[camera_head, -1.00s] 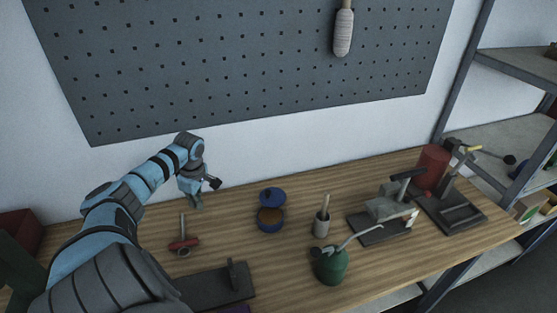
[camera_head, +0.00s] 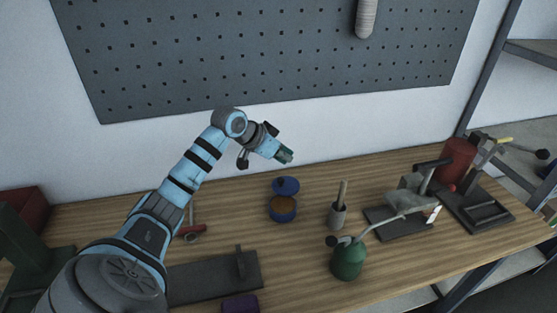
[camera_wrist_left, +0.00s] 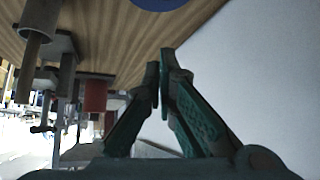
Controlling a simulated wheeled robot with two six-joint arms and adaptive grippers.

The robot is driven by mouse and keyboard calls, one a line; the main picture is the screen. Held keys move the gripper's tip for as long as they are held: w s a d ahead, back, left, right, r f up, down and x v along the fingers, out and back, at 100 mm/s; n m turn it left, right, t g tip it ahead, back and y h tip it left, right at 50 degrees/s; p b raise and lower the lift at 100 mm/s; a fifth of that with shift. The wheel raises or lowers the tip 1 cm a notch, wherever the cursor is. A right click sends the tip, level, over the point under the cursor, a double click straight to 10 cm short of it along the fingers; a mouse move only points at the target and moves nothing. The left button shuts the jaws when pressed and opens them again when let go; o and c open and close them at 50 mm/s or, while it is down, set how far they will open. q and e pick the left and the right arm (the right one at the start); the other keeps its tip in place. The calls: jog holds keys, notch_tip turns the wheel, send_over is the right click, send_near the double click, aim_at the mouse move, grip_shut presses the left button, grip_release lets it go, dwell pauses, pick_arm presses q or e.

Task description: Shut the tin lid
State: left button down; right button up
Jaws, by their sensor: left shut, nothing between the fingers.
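The tin is a small round blue tin (camera_head: 283,208) with brown contents, standing on the wooden bench. Its blue lid (camera_head: 286,186) is open, tilted up at the back rim of the tin. My left gripper (camera_head: 286,156) is above and behind the lid, close to the wall, and apart from it. Its green fingers also show in the left wrist view (camera_wrist_left: 163,75), shut with nothing between them. A blue edge of the tin or its lid (camera_wrist_left: 160,3) shows at the top of that view. My right gripper is not in view.
A cup with a brush (camera_head: 338,215) and a green oil can (camera_head: 348,260) stand right of the tin. Grey metal devices and a red cylinder (camera_head: 457,162) stand farther right. A pegboard hangs on the wall.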

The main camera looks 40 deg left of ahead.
aim_at(287, 184)
pick_arm(q)
jog(key=x, duration=0.7)
jog(key=shift+w+f+b, duration=0.15)
jog(key=shift+f+b, duration=0.2)
jog(key=shift+b, duration=0.05)
jog(key=s, duration=0.2)
jog(key=s+a+p, duration=0.1)
jog(key=s, duration=0.1)
jog(key=shift+s+a+f, duration=0.1)
jog(key=shift+s+f, duration=0.1)
jog(key=shift+w, duration=0.15)
